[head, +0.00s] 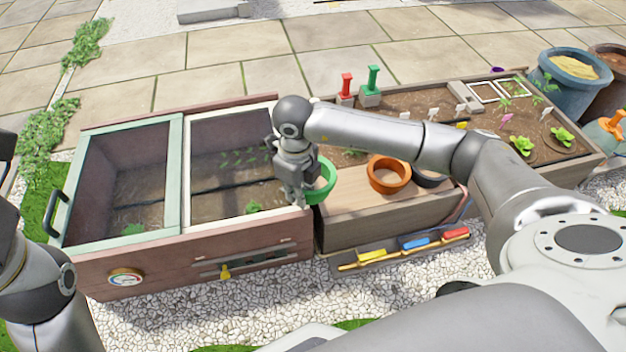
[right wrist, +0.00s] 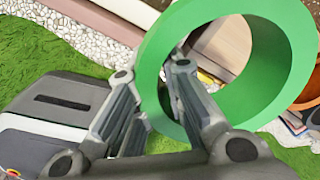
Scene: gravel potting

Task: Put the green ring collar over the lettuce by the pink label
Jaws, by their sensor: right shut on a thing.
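The green ring collar (head: 326,181) is at my right gripper (head: 297,200), above the gap between the cold frame and the planter's wooden shelf. In the right wrist view one finger is inside the ring collar (right wrist: 290,45) and one outside, so the gripper (right wrist: 152,76) is shut on its wall. A lettuce (head: 522,147) grows in the planter's soil at the right, just below the pink label (head: 507,118). A second lettuce (head: 562,135) grows to its right. My left arm shows at the left edge, but its gripper is out of view.
An orange ring (head: 388,186) and a dark ring (head: 430,180) sit on the wooden shelf. Blue pot (head: 565,95) stands beyond the planter. My right forearm crosses above the bed.

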